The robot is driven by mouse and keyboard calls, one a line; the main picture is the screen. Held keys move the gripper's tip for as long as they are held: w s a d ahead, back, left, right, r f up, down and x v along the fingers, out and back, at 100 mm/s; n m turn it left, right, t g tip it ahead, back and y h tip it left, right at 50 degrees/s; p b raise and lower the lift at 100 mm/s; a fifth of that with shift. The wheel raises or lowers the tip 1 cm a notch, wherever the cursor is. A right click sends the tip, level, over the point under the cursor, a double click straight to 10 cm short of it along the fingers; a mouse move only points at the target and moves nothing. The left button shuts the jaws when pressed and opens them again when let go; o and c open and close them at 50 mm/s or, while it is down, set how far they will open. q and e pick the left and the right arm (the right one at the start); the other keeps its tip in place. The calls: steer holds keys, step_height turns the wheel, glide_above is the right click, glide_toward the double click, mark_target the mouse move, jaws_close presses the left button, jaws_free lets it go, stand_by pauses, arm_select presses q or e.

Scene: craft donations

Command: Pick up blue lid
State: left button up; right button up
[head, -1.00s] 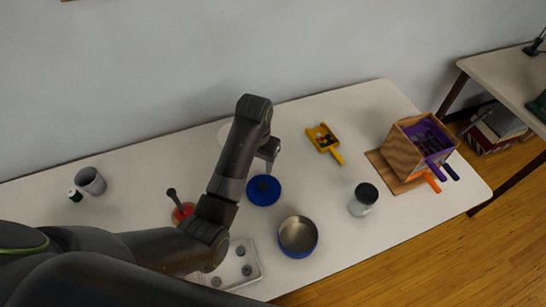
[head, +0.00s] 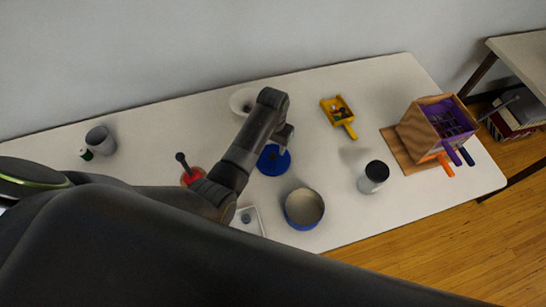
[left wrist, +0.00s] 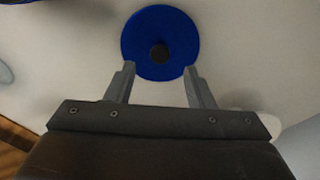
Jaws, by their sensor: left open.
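The blue lid (head: 274,160) is a flat round disc lying on the white table. It also shows in the left wrist view (left wrist: 160,22), with a dark round knob (left wrist: 160,53) at its middle. My left gripper (left wrist: 158,72) is open and empty, with its two fingertips at the near edge of the lid and the knob just beyond, between their lines. In the head view my left gripper (head: 284,143) hangs over the lid and hides part of it. I cannot tell its height above the lid. My right gripper is not in view.
A blue pot (head: 304,208) stands in front of the lid. A white bowl (head: 240,101) is behind it, partly hidden by my arm. A red object with a dark handle (head: 191,175) lies left. A grey can (head: 372,177), yellow dustpan (head: 338,114) and wooden box (head: 418,140) stand right.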

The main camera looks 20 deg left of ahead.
mark_target(273, 155)
arm_select(q)
steer(key=shift+f, duration=0.4)
step_height(273, 155, down, 4)
steer(key=shift+r, duration=0.1)
steer(key=shift+f, duration=0.4)
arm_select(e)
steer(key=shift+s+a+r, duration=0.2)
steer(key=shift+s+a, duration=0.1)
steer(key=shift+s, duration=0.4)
arm_select(q)
steer(key=shift+c, duration=0.3)
steer(key=c, duration=1)
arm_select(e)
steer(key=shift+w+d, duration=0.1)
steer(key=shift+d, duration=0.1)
